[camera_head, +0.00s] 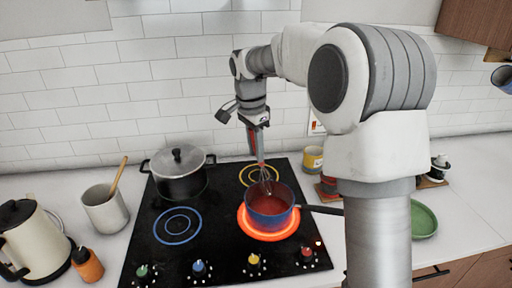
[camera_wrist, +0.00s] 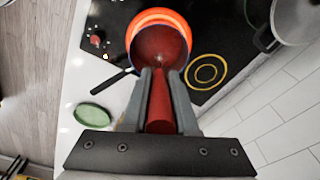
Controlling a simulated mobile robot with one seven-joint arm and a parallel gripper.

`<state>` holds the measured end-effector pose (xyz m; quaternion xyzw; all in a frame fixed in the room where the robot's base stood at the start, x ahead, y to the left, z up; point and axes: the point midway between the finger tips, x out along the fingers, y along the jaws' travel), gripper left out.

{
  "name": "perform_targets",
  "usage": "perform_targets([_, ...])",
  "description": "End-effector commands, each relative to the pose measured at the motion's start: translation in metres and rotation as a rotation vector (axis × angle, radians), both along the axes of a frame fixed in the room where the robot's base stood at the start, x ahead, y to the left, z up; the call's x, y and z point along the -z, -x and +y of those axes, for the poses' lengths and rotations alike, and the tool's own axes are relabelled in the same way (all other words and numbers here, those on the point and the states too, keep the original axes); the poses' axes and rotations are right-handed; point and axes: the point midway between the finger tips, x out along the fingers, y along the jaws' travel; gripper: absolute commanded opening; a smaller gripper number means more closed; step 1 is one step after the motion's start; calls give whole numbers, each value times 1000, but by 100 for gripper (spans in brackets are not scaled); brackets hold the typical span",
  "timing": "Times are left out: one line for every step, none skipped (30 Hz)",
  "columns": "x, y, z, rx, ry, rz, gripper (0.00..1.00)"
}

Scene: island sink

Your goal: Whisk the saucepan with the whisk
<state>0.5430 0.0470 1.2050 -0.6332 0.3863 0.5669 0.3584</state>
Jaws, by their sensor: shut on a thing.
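A blue saucepan (camera_head: 268,209) with red contents sits on the glowing orange front-right burner. Its dark handle (camera_head: 320,209) points right. My gripper (camera_head: 259,149) is above the pan, shut on the red handle of the whisk (camera_head: 264,178). The whisk hangs down nearly upright, with its wire head at the far part of the pan's opening. Whether the wires touch the contents I cannot tell. In the wrist view the whisk's red handle (camera_wrist: 160,105) lies between my fingers and hides part of the saucepan (camera_wrist: 160,42).
A lidded black pot (camera_head: 179,178) stands on the back-left of the cooktop (camera_head: 190,250). A utensil crock (camera_head: 106,210), kettle (camera_head: 34,235) and orange bottle (camera_head: 88,265) stand left. A yellow can (camera_head: 313,158) and green plate (camera_head: 424,219) are right. The tiled wall is behind.

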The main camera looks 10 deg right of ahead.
Motion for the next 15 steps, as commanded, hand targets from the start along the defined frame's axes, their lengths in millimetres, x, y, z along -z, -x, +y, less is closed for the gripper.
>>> perform_targets([9, 0, 0, 0, 0, 1, 0])
perform_targets([12, 0, 0, 0, 0, 1, 0])
perform_targets([16, 0, 0, 0, 0, 1, 0])
perform_targets([19, 0, 0, 0, 1, 2, 0])
perform_targets([22, 0, 0, 0, 0, 1, 0])
perform_targets([26, 0, 0, 0, 0, 1, 0])
perform_targets([29, 0, 0, 0, 0, 1, 0])
perform_targets([32, 0, 0, 0, 0, 0, 0])
perform_targets([36, 0, 0, -1, 0, 0, 0])
perform_targets([39, 0, 0, -1, 0, 0, 0])
perform_targets([42, 0, 0, -1, 0, 0, 0])
perform_targets([46, 0, 0, -1, 0, 0, 0])
perform_targets([49, 0, 0, -1, 0, 1, 0])
perform_targets([52, 0, 0, -1, 0, 1, 0])
perform_targets([56, 0, 0, -1, 0, 1, 0])
